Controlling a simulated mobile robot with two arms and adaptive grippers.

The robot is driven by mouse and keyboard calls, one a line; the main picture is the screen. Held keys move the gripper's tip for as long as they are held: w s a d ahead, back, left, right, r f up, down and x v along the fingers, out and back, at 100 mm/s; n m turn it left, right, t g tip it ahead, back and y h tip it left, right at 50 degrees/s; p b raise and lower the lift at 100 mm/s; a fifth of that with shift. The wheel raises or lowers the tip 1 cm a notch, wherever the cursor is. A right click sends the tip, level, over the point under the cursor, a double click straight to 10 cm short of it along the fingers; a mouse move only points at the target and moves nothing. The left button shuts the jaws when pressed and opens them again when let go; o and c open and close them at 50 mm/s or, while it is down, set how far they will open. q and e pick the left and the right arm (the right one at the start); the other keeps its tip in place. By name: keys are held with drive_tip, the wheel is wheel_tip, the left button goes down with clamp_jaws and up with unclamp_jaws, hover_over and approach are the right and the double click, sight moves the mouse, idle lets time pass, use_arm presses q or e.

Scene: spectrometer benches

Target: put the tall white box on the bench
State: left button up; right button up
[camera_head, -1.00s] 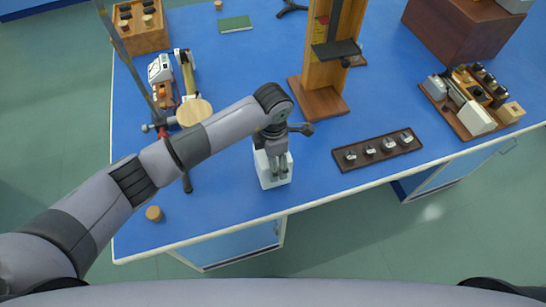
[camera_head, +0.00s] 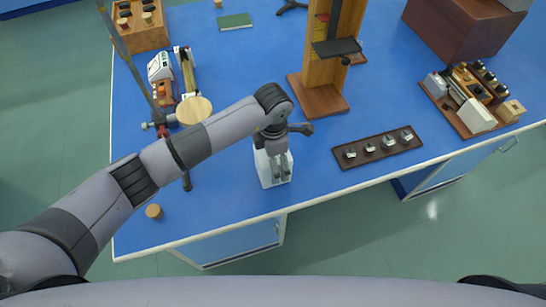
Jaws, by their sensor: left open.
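The tall white box (camera_head: 265,170) stands upright on the blue bench (camera_head: 235,195), near its front edge. My left gripper (camera_head: 279,176) is open at the box, in front of its near side as I see it. The gripper and wrist hide part of the box's top and front. I cannot tell whether the fingers touch the box. My right gripper does not show.
A wooden stand (camera_head: 320,95) rises behind the box. A dark tray with several small weights (camera_head: 378,148) lies to the right. A rod stand with a round wooden disc (camera_head: 194,111) is at the left, and a small cork (camera_head: 153,211) lies near the front left corner.

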use_arm(q)
drive_tip(key=shift+r, duration=0.1)
drive_tip(key=shift+r, duration=0.15)
wheel_tip(320, 180, up, 11)
drive_tip(key=b, duration=0.3)
drive_tip(key=shift+f, duration=0.2)
drive_tip(key=shift+r+b, duration=0.3)
drive_tip(key=shift+r, duration=0.3)
